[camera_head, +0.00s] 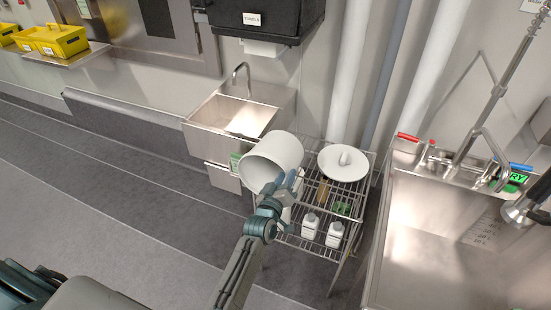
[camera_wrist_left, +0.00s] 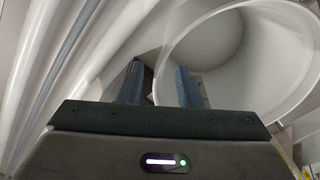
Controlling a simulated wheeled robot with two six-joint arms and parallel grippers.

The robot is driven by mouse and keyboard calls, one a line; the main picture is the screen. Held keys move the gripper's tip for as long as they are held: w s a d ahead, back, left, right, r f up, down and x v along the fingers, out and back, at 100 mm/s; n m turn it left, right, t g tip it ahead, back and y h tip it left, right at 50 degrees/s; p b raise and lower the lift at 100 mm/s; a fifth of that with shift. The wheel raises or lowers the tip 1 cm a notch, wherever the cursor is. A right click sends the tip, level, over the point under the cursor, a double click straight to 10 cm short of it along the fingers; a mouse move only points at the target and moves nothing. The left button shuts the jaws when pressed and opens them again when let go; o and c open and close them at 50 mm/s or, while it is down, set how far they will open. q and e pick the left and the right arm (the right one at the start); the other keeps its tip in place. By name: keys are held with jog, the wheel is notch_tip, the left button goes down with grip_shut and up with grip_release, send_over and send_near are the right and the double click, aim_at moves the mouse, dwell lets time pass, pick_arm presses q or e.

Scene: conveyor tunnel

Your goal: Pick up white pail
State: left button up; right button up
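The white pail (camera_head: 277,155) appears tipped over at the left end of the wire rack's top, its mouth facing my side. In the wrist view, the pail (camera_wrist_left: 287,48) fills the upper right and I look into its mouth. My left gripper (camera_head: 283,186) is at the pail's near edge. In the wrist view its fingers (camera_wrist_left: 160,72) stand apart, the right one within the mouth's outline and the left one outside, with the rim between them. Contact cannot be seen clearly. My right gripper is not in view.
The wire rack (camera_head: 318,243) also bears a white lid-like disc (camera_head: 343,163) and white bottles (camera_head: 335,234) lower down. A small sink (camera_head: 220,110) stands behind left, a large steel sink (camera_head: 420,245) at right. Pipes (camera_head: 350,70) rise behind. The floor at left is clear.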

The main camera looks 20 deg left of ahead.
pick_arm(q)
jog(key=shift+s, duration=0.1)
grip_shut()
dwell(1.3)
